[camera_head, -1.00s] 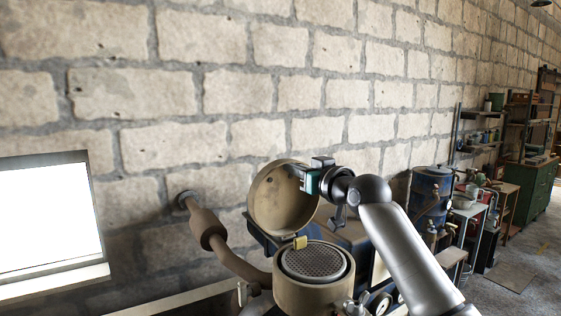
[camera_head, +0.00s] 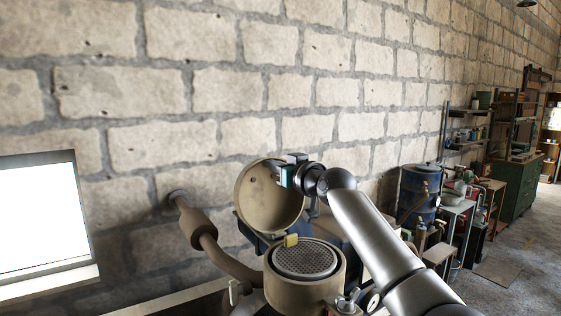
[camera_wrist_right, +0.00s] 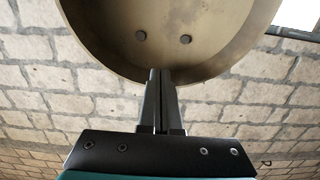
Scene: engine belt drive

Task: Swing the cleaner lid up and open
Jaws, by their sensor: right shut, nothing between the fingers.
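The cleaner lid (camera_head: 262,205) is a round tan cap. It stands swung up behind the cleaner body, its hollow inside facing me. The cleaner body (camera_head: 305,290) is a tan drum with a perforated metal screen (camera_head: 305,258) exposed on top and a small yellow block (camera_head: 291,240) at its rim. My right gripper (camera_head: 279,176) is at the lid's upper right. In the right wrist view the lid (camera_wrist_right: 165,35) fills the top, and the shut, empty fingers (camera_wrist_right: 160,75) reach its edge; I cannot tell whether they touch it. My left gripper is not in view.
A tan pipe with a bulge (camera_head: 199,228) runs left of the cleaner to the stone wall (camera_head: 220,60). A bright window (camera_head: 40,218) is at the left. A blue drum (camera_head: 418,190), shelves and a green cabinet (camera_head: 517,188) stand at the right, with open floor in front.

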